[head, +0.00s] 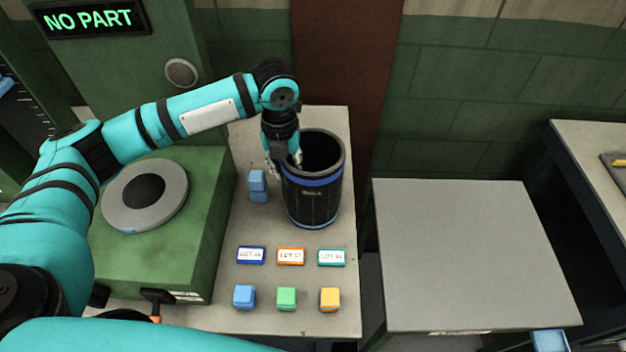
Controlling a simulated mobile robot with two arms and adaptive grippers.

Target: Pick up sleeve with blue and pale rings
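The sleeve (312,202) is a dark, hollow upright cylinder in the head view, standing on the grey table. It has a blue ring near its top and a thin pale blue ring near its base. My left gripper (284,160) points down at the sleeve's left rim. One fingertip is at the outside of the wall and the other is near the inner edge. The fingers look apart, but I cannot tell whether they press on the wall. My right gripper is not in view.
Blue, orange and teal labels and blue, green and yellow cubes (286,299) lie in front of the sleeve. Light blue blocks (257,181) stand close to its left. A green machine (200,230) is further left. An empty grey table (465,250) stands to the right.

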